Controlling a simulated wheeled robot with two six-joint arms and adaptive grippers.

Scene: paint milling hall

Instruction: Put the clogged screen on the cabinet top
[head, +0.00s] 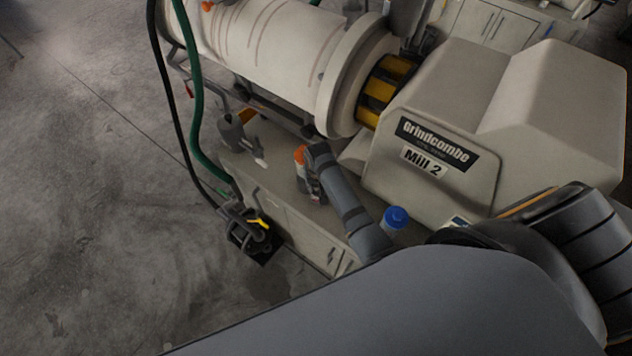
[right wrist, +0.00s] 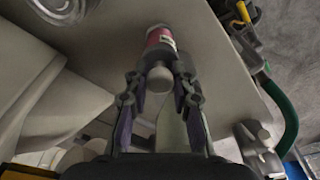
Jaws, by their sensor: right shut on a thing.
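My right gripper (head: 314,194) points down over the cabinet top (head: 273,168), beside the mill. In the right wrist view its two fingers (right wrist: 161,92) are closed around the near, pale rounded end of the clogged screen (right wrist: 160,48). The screen is a small cylinder with a red body and a pale label. Its far end points away from the gripper. In the head view my wrist and fingers mostly hide it. The cabinet top also fills much of the right wrist view (right wrist: 105,40). I cannot tell whether the screen touches it. My left gripper is not in view.
The mill (head: 470,120), marked Mill 2, stands behind and right of the gripper. A blue-capped container (head: 395,217) is to the right. A grey tool-like object (head: 238,135) lies left. A green hose (head: 195,110) and a pump-like fitting (head: 250,230) flank the cabinet's left edge.

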